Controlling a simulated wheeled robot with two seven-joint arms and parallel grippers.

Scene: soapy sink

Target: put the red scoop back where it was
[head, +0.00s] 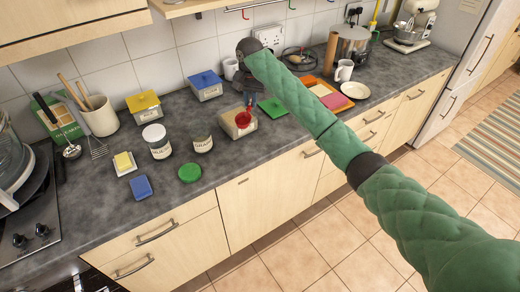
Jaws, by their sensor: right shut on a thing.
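The red scoop (243,119) is at the open top of a pale tub (230,129) on the counter. I cannot tell whether it rests in the tub or hangs just above it. My right arm reaches in from the lower right, and my right gripper (248,104) points down, shut on the scoop's upper part. The gripper hides most of the handle. A green lid (273,107) lies flat on the counter to the right of the tub. My left gripper is not in view.
Boxes with blue (205,82) and yellow (143,103) lids stand behind. The grey counter's front strip (225,172) is clear.

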